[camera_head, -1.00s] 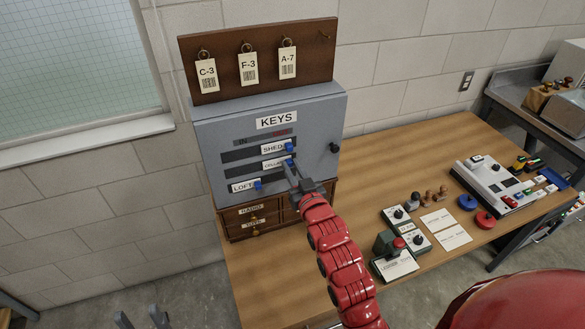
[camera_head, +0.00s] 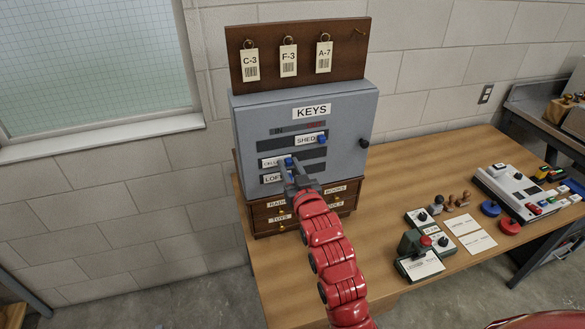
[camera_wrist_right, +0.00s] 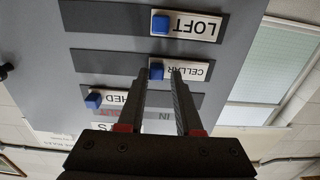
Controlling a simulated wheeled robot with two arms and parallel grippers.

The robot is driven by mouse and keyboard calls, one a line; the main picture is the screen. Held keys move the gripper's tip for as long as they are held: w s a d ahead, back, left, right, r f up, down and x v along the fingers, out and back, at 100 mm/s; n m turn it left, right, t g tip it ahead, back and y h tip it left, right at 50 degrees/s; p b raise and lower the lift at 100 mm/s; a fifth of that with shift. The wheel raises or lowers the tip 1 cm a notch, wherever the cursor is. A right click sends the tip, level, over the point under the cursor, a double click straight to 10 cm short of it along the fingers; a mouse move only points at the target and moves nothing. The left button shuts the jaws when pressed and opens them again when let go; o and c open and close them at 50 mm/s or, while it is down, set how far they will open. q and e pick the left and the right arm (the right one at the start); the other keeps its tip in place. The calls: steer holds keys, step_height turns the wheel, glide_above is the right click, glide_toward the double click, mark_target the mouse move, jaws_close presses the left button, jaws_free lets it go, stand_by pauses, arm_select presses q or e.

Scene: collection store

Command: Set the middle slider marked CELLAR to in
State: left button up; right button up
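The grey KEYS box (camera_head: 343,98) carries three horizontal slots with sliders. The middle slider, CELLAR (camera_head: 270,162), is at the left end of its slot, on the side of the IN mark (camera_head: 278,131). In the wrist view, upside down, the CELLAR plate (camera_wrist_right: 198,70) shows with its blue knob (camera_wrist_right: 156,71). My right gripper (camera_head: 290,168) is at this knob. In the wrist view its fingers (camera_wrist_right: 160,76) are apart, one on each side of the knob; the left one looks close against it. Contact is not certain. My left gripper is not in view.
The SHED slider (camera_head: 307,140) sits to the right above. The LOFT slider (camera_head: 272,179) is at the left below, partly behind my gripper. Small drawers (camera_head: 268,217) are under the box. Tags hang above. Stamps and devices (camera_head: 425,264) stand on the table's right.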

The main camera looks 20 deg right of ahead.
steer(key=shift+o, duration=1.2)
steer(key=shift+a, duration=0.15)
steer(key=shift+d, duration=0.2)
steer(key=shift+s+f, duration=0.1)
steer(key=shift+s, duration=0.15)
steer(key=s+p, duration=0.8)
steer(key=s, duration=0.9)
steer(key=shift+d+p, duration=0.25)
steer(key=shift+p, duration=0.05)
steer(key=shift+w, duration=0.1)
